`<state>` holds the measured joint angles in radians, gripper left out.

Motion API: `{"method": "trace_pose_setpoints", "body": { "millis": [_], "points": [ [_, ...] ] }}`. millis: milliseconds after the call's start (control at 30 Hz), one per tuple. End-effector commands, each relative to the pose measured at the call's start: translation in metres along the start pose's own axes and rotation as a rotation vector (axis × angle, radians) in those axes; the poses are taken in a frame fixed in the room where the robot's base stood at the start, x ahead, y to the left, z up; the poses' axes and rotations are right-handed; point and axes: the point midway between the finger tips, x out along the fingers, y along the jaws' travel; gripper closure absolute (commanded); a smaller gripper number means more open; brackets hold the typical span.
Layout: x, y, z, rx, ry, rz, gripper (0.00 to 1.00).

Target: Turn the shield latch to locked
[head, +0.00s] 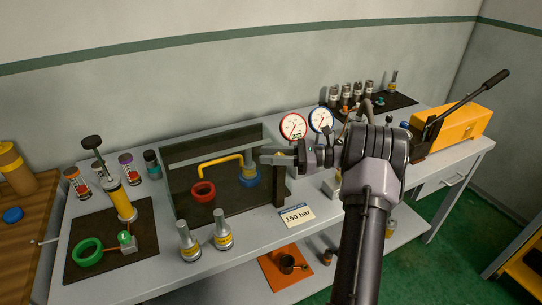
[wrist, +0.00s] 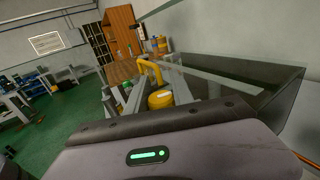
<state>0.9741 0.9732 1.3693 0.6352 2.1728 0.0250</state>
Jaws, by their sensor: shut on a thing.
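The clear shield (head: 220,143) with a grey frame and a yellow handle (head: 222,160) stands over a dark test bay in the middle of the bench. The handle also shows in the wrist view (wrist: 151,68). My gripper (head: 266,155) comes in from the right at the shield's right end, above a dark post (head: 279,187). Its jaws are shut on a small part there, which appears to be the shield latch. The jaws hide most of the latch, so its angle cannot be read.
Inside the bay are a red ring (head: 203,191) and a blue-based fitting (head: 250,175). Two gauges (head: 293,127) stand behind my gripper. A "150 bar" card (head: 297,216) and two silver fittings (head: 222,229) are at the front. A yellow pump (head: 461,124) is at right.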

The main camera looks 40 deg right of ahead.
Motion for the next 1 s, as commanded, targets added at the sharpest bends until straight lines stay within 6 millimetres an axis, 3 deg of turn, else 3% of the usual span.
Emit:
{"method": "trace_pose_setpoints", "body": {
  "millis": [433, 1000],
  "points": [
    [0.0004, 0.0059, 0.0005, -0.002, -0.001, 0.237, 1.0],
    [0.0004, 0.0075, 0.0015, -0.002, -0.003, 0.283, 1.0]
  ]
}}
